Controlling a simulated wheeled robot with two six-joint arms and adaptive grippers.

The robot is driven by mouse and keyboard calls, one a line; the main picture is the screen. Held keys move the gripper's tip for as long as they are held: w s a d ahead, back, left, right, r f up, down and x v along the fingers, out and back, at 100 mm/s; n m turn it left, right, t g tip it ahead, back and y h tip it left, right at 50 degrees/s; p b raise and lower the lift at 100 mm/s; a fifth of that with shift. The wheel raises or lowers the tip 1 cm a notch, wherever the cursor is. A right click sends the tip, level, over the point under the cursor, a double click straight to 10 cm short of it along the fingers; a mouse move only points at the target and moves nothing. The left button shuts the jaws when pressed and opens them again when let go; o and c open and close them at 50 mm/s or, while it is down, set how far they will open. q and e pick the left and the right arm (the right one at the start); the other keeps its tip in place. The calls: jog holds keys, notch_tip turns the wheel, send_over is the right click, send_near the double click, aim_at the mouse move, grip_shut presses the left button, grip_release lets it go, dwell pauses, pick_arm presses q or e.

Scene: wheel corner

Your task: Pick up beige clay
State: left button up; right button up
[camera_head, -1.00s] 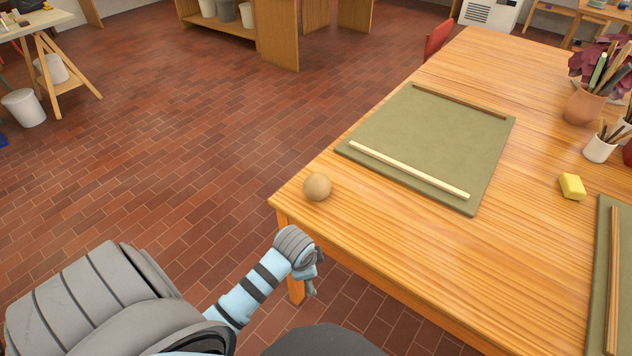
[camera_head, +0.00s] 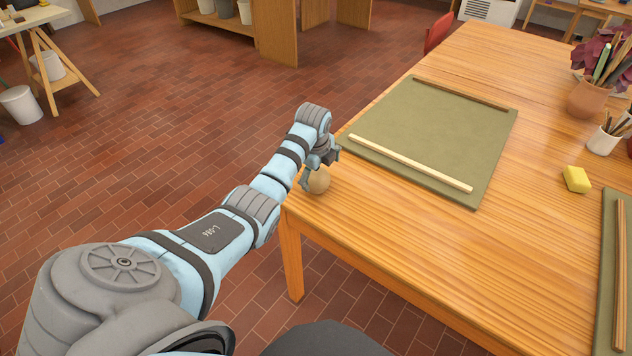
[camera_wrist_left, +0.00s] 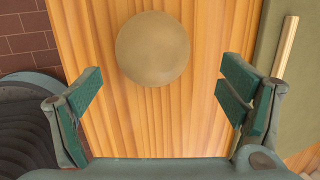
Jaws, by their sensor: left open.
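The beige clay ball (camera_head: 318,181) sits on the near left corner of the wooden table. My left gripper (camera_head: 319,170) is over that corner, right above and beside the ball, and hides part of it. In the left wrist view the whole clay ball (camera_wrist_left: 153,48) shows on the wood grain, ahead of the two green finger pads. The left gripper (camera_wrist_left: 160,95) is open and empty, with its fingers spread wider than the ball. My right gripper is not in view.
A green mat (camera_head: 430,140) with a pale stick (camera_head: 410,163) lies just beyond the ball. A yellow block (camera_head: 577,180), a clay pot (camera_head: 588,98) and a white cup (camera_head: 604,141) stand at the right. The table's near middle is bare.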

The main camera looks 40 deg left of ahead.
pick_arm(q)
jog(key=f, duration=0.1)
jog(key=a+f+b, duration=0.1)
jog(key=f, duration=0.1)
jog(key=f+b, duration=0.1)
jog(key=shift+w+a+f, duration=0.25)
jog(key=shift+a+f, duration=0.1)
jog(key=shift+a, duration=0.05)
jog(key=shift+r, duration=0.1)
jog(key=shift+c, duration=0.4)
jog(key=shift+r, duration=0.1)
jog(key=c, duration=1.7)
